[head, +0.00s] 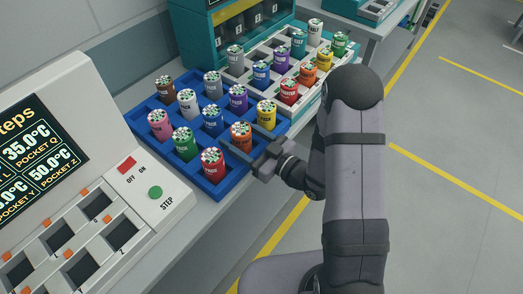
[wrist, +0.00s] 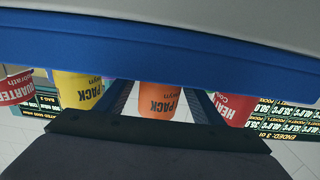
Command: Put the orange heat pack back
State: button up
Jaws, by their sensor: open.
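An orange heat pack (head: 241,136) stands upright in the blue tray (head: 141,118), in the row nearest my arm, between a red pack and a yellow one. My gripper (head: 273,158) is low at the tray's right side, beside the orange pack. In the wrist view, which is upside down, the orange pack (wrist: 160,101) shows between the two open fingers of my gripper (wrist: 161,106). I cannot tell whether either finger touches it. Another orange pack (head: 308,74) stands in the white rack (head: 244,88) behind.
A red pack (head: 212,164) and a yellow pack (head: 266,114) flank the orange one closely. Several other coloured packs fill the blue tray and white rack. A console (head: 150,190) with a screen and empty pockets stands at the left. The floor at the right is clear.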

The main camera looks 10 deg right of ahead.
aim_at(249, 142)
jog(key=v, duration=0.7)
jog(key=shift+s+d+r+b, duration=0.15)
jog(key=shift+s+d+b, duration=0.15)
jog(key=shift+b, duration=0.1)
jog(key=shift+s+d, duration=0.4)
jog(key=shift+s, duration=0.05)
